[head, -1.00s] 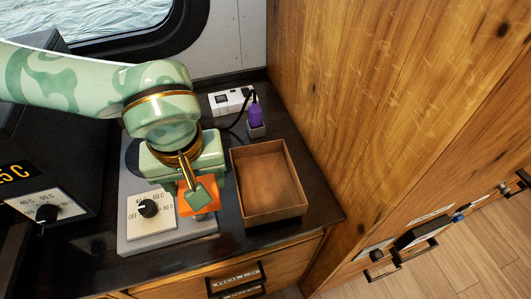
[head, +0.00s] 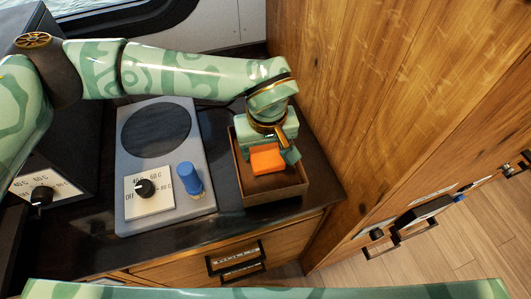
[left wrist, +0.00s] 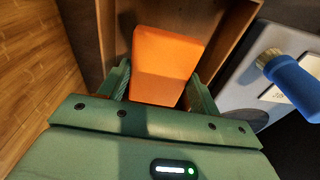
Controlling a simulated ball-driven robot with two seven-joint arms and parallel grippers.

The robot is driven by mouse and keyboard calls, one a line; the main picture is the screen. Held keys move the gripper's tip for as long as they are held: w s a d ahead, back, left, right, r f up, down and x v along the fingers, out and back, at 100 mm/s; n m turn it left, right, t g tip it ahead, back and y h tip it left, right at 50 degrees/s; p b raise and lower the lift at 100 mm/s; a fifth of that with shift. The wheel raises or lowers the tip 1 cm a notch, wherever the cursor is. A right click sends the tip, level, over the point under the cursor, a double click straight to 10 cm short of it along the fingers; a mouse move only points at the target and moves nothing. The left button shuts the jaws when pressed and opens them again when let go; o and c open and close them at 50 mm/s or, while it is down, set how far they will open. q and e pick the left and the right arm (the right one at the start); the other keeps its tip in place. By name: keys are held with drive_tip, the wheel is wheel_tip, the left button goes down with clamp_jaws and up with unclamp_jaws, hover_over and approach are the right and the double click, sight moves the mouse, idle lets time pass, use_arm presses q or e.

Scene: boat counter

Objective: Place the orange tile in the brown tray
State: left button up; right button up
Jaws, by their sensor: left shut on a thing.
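The orange tile (head: 267,159) is held in my left gripper (head: 270,158), over the brown tray (head: 272,198). In the left wrist view, the orange tile (left wrist: 165,62) sits between the two fingers of the left gripper (left wrist: 160,88), with the brown tray (left wrist: 232,35) behind it. The tile looks to be within the tray's outline; I cannot tell whether it touches the tray floor. The gripper and arm hide the tray's back part. My right gripper is not in view.
A grey hotplate (head: 160,210) with a black knob stands left of the tray. A wooden wall (head: 390,100) rises just right of the tray. Drawer handles (head: 235,257) are below the counter edge.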

sight(266, 151)
use_arm(q)
drive_tip(key=shift+d+f, duration=0.1)
drive_tip(key=shift+f, duration=1.45)
drive_tip(key=shift+f, duration=0.1)
drive_tip(key=o, duration=1.2)
drive_tip(key=shift+f, duration=0.1)
drive_tip(key=r, duration=0.4)
drive_tip(key=s+r, duration=0.1)
drive_tip(key=r, duration=0.3)
drive_tip(key=r+p, duration=0.1)
drive_tip(key=r, duration=0.3)
drive_tip(key=shift+s+d+r, duration=0.15)
drive_tip(key=shift+s, duration=0.05)
